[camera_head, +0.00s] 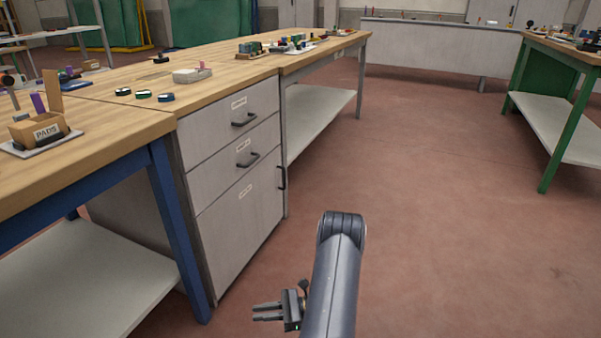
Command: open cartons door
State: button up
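A grey cabinet stands under the wooden bench, with two drawers above a larger lower door (240,225). The door looks shut and has a small label whose words are too small to read. A dark upright handle (282,177) is at the door's right edge. My gripper (256,312) is low in front of the cabinet, pointing left, with its two fingers apart and nothing between them. It is apart from the door and its handle.
The drawers have dark handles, upper (244,119) and lower (248,160). A blue-legged bench (175,215) with a white lower shelf (90,285) is at left. A green-legged bench (560,135) stands at right. The red floor (430,200) between is clear.

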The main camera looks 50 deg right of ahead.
aim_at(229, 231)
jog(key=i+l+z, duration=0.35)
jog(key=i+l, duration=0.5)
jog(key=l, duration=0.15)
jog(key=i+l+z, duration=0.35)
jog(key=i+l, duration=0.4)
jog(key=i, duration=0.2)
